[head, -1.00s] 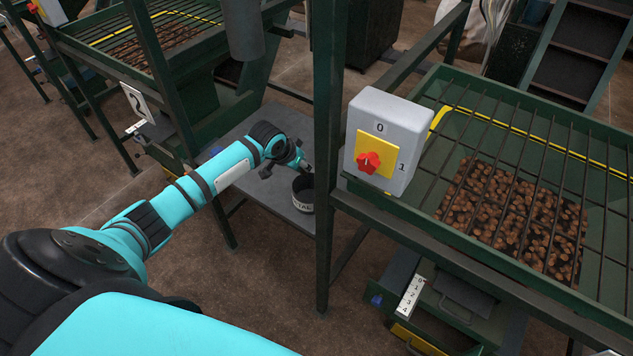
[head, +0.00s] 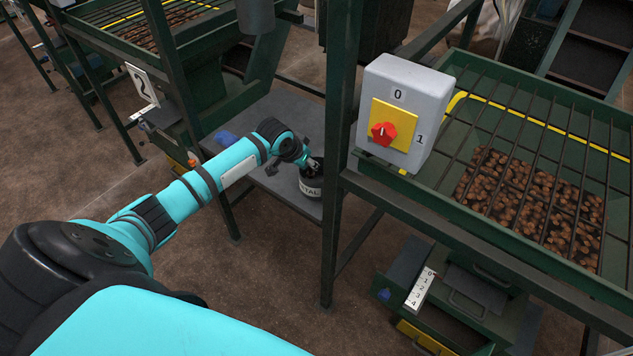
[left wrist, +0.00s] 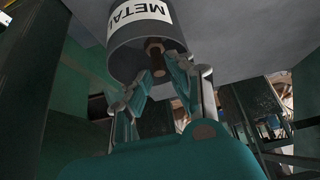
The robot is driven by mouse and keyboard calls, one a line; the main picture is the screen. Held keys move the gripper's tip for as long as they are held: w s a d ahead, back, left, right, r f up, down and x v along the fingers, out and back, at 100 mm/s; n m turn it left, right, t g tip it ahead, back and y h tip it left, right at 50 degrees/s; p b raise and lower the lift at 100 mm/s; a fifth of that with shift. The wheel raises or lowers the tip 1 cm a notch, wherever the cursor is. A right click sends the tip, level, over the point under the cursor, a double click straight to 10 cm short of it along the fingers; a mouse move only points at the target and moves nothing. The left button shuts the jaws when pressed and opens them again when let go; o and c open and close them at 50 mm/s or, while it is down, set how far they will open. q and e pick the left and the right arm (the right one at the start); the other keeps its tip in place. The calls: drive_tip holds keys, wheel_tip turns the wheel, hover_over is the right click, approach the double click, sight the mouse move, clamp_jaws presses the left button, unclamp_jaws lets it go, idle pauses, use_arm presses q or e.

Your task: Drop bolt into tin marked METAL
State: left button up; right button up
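The dark tin (head: 311,187) with a white METAL label stands on a low grey shelf behind the green post. In the left wrist view the tin (left wrist: 126,48) shows label side up, its opening facing the gripper. The brown bolt (left wrist: 155,55) lies lengthwise across the tin's opening in that view, between my left fingertips. My left gripper (left wrist: 159,76) has its fingers drawn in on the bolt. In the head view my left gripper (head: 312,165) is just above the tin's rim; the bolt cannot be made out there. My right gripper is out of view.
A green post (head: 337,150) rises just right of the tin. A grey switch box (head: 401,112) with a red knob is mounted on it. A barred tray (head: 470,205) of brown pieces stands at right. The grey shelf (head: 262,180) has free room left of the tin.

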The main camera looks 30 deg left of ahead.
use_arm(q)
drive_tip(key=o, duration=0.3)
drive_tip(key=v, duration=1.2)
